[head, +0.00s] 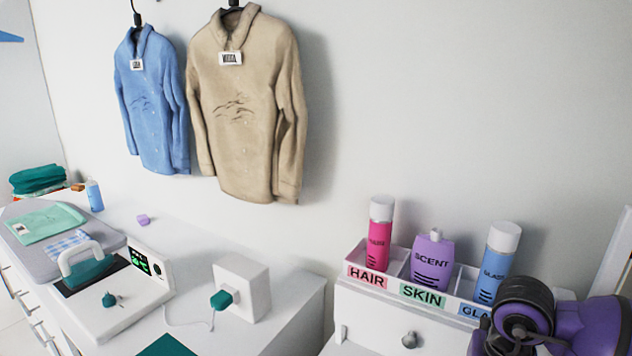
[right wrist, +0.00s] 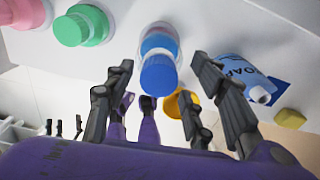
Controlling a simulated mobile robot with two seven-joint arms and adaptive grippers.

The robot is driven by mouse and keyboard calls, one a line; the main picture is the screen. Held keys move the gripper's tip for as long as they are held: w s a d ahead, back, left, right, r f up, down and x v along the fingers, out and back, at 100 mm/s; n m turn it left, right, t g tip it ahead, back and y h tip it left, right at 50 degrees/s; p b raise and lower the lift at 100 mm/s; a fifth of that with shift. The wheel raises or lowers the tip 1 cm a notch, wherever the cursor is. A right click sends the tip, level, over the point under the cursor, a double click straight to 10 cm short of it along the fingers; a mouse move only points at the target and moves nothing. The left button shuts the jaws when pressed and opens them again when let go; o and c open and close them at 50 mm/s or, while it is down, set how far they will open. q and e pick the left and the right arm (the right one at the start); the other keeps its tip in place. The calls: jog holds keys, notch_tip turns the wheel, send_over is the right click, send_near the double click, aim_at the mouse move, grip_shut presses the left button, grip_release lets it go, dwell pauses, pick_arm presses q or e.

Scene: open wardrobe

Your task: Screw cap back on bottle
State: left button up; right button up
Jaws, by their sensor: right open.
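In the head view my right arm is at the lower right; my left gripper does not show.
In the head view, a white organizer (head: 352,254) holds pink, purple and blue containers. An iron (head: 84,262) and a white box (head: 243,285) occupy the left counter. Shirts (head: 245,105) hang on the wall.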

jog(key=shift+f+n+b, duration=0.15)
jog(key=shift+n+b, duration=0.15)
jog(key=shift+n, duration=0.7)
jog(key=shift+n+b, duration=0.4)
jog(key=shift+n, duration=0.8)
jog(key=n+b, duration=0.1)
jog(key=n, duration=0.2)
jog(key=n+b, duration=0.2)
jog(key=n, duration=0.5)
jog(key=shift+b, duration=0.3)
jog(key=shift+n+b, duration=0.4)
jog(key=shift+n, duration=1)
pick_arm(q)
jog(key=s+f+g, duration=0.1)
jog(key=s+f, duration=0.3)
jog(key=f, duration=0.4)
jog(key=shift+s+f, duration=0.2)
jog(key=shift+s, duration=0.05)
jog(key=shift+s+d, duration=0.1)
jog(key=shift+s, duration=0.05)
